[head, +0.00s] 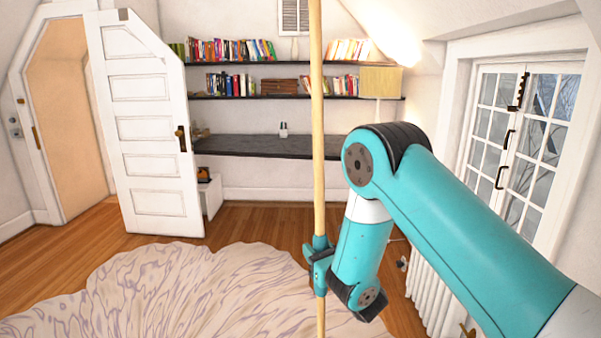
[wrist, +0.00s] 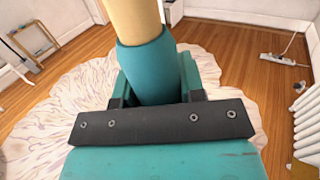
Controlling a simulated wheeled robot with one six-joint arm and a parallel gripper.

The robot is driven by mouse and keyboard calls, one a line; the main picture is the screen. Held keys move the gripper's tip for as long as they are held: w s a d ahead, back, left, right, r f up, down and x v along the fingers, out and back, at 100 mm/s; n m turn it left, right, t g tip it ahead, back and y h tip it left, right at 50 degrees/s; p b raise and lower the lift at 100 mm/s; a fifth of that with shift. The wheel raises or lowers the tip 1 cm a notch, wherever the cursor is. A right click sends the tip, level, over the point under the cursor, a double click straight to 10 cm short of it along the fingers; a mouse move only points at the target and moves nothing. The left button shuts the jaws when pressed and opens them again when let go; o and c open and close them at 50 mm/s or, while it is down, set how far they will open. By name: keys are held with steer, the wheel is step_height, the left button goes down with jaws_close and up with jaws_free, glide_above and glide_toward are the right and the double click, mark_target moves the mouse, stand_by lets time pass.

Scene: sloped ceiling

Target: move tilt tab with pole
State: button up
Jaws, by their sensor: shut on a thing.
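A long pale wooden pole (head: 317,120) stands nearly upright in the head view and runs out of the top and bottom of the picture. My gripper (head: 320,262) is shut on the pole at a teal sleeve low on it. In the wrist view the pole (wrist: 133,20) rises from the teal sleeve (wrist: 147,62) between my jaws. The pole's upper tip is out of view. A small louvered panel (head: 293,17) is high on the back wall, just left of the pole in the picture. I cannot make out a tilt tab on it.
Bookshelves (head: 230,64) and a dark desk (head: 250,147) line the back wall. An open white door (head: 148,135) is at left. A paned window (head: 520,135) and white radiator (head: 433,295) are at right, under the sloped ceiling. A pale rug (head: 180,290) covers open floor.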

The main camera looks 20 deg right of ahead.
steer(key=w+a+r+p, duration=0.1)
steer(key=w+r+p, duration=0.1)
steer(key=r+p, duration=0.4)
steer(key=w+a+r+p, duration=0.1)
steer(key=w+r+p, duration=0.1)
steer(key=r+p, duration=0.5)
step_height(320, 180, up, 5)
steer(key=shift+a+f+m+h, duration=0.15)
steer(key=shift+a+m+h, duration=0.15)
steer(key=shift+m, duration=0.1)
steer(key=shift+a+r+p, duration=0.1)
steer(key=shift+r+p, duration=0.35)
steer(key=shift+r, duration=0.15)
stand_by(1.8)
steer(key=shift+r+p, duration=1.65)
steer(key=shift+p, duration=0.1)
steer(key=shift+r, duration=0.15)
steer(key=shift+r+p, duration=1.35)
steer(key=shift+p, duration=0.15)
steer(key=shift+r+p, duration=0.25)
steer(key=shift+p, duration=0.05)
